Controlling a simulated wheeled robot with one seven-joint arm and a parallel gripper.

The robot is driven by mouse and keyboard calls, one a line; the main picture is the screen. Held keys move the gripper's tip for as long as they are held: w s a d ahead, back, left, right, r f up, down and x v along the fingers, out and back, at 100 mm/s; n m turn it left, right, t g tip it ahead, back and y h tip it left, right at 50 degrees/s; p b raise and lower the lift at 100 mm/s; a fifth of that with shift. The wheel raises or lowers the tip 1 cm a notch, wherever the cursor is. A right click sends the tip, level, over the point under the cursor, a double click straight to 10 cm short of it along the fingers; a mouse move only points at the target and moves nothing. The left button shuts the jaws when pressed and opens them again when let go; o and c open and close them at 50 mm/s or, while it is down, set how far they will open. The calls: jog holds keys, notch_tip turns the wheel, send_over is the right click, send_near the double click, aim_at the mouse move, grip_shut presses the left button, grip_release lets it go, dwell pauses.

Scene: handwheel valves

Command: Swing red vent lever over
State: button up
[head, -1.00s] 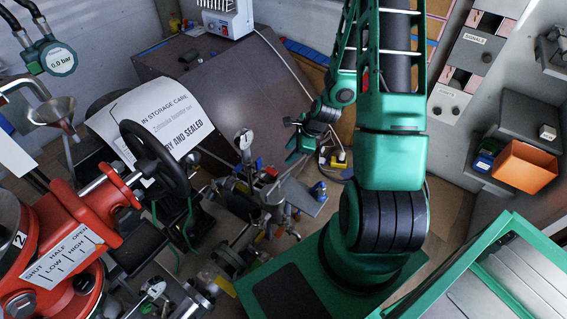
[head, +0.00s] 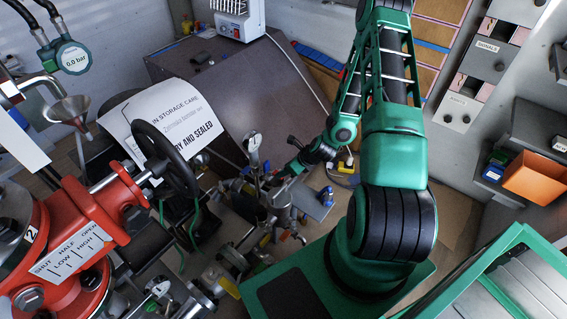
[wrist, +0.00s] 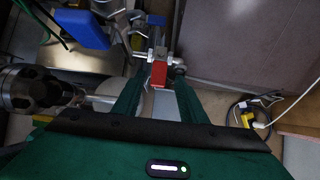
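The red lever grip (wrist: 160,75) shows in the wrist view, on a metal fitting among pipework. My gripper (wrist: 161,84) is open, with one green finger on each side of the red grip. Gaps seem to show between the grip and the fingers; I cannot tell whether either touches it. In the head view my gripper (head: 284,173) is low among the pipe fittings (head: 262,200), left of my arm. It hides the red lever there.
A blue handle (wrist: 78,25) is left of the fingers in the wrist view. A gauge on a stem (head: 253,142) stands close left of my gripper. A black handwheel (head: 165,160) and red valve body (head: 75,215) are farther left. A brown cabinet (head: 235,85) is behind.

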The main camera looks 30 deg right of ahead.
aim_at(274, 174)
jog(key=shift+x, duration=2.3)
jog(key=shift+s+f, duration=0.1)
jog(key=shift+f, duration=0.05)
jog(key=c, duration=0.8)
